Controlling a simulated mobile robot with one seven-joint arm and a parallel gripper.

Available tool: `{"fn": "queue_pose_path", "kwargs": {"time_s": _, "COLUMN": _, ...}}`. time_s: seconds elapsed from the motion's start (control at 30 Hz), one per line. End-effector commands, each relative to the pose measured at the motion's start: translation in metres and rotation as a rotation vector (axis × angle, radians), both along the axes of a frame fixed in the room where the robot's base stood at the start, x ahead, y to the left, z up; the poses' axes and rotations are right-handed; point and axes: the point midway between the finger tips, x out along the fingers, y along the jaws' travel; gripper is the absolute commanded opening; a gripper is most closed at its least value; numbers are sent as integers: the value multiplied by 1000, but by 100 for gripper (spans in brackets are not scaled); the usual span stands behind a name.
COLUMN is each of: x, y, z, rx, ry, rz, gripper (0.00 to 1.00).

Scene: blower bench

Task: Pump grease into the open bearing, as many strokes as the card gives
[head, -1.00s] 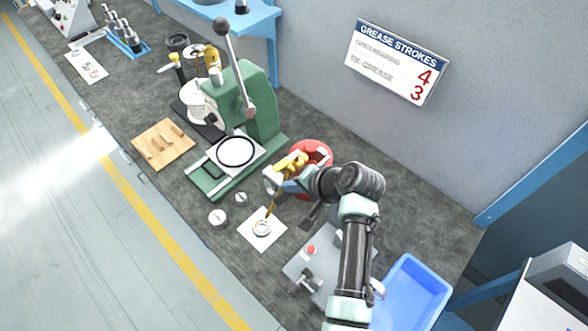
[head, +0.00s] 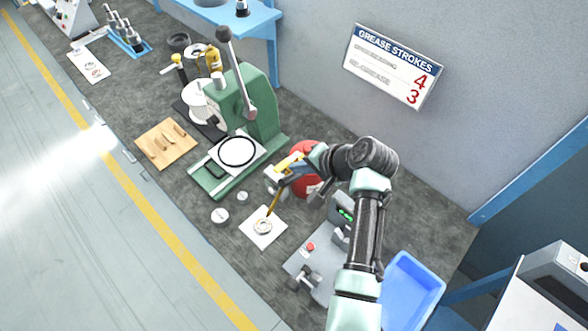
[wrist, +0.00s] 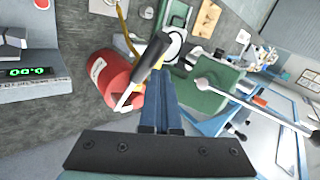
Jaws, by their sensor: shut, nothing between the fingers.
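The strokes card (head: 394,65) on the wall shows a red 4 above a red 3; its row labels are too blurred to read. The ring-shaped bearing (head: 263,227) lies on a white pad, with a thin yellow tube reaching down to it. A red drum (head: 304,185) stands behind; it also shows in the wrist view (wrist: 105,80). A lever with a black grip (wrist: 150,64) rises beside the drum. My gripper (head: 294,172) is over the drum's front; its blue fingers (wrist: 159,82) are together, close to the lever. Contact cannot be told.
A green press (head: 250,110) with a long lever stands left of the drum. A grey device with a green display (head: 345,214) and a blue tray (head: 410,290) are at the right. Two small round weights (head: 220,215) and a wooden block (head: 165,143) lie at the left.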

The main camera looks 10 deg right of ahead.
Motion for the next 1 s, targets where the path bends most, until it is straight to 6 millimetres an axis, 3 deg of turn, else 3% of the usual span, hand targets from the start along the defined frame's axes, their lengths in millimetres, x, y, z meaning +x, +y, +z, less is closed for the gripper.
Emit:
{"fn": "queue_pose_path", "kwargs": {"time_s": 0.2, "x": 3, "y": -4, "z": 11, "rx": -1, "ry": 0, "rz": 1, "gripper": 0}}
{"fn": "queue_pose_path", "kwargs": {"time_s": 0.67, "x": 4, "y": -5, "z": 14, "rx": 0, "ry": -1, "rz": 1, "gripper": 0}}
{"fn": "queue_pose_path", "kwargs": {"time_s": 1.0, "x": 11, "y": -16, "z": 43, "rx": 0, "ry": -2, "rz": 0, "gripper": 0}}
